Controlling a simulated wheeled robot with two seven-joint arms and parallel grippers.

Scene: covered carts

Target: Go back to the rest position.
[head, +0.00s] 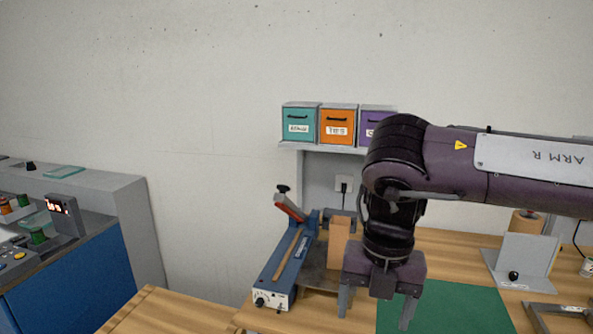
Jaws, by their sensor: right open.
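My right arm reaches in from the right side of the head view, with ARM R on its white label. My right gripper (376,312) points down over the wooden table, its two fingers apart and nothing visible between them. It hangs in front of a tan block (338,240) and at the left edge of a green mat (455,310). My left gripper does not show.
A blue device with a lever (283,268) stands left of my right gripper. Teal (299,124), orange (337,125) and purple (374,126) boxes sit on a wall shelf behind my arm. A grey bracket (524,262) stands at right. A blue console (75,280) stands at far left.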

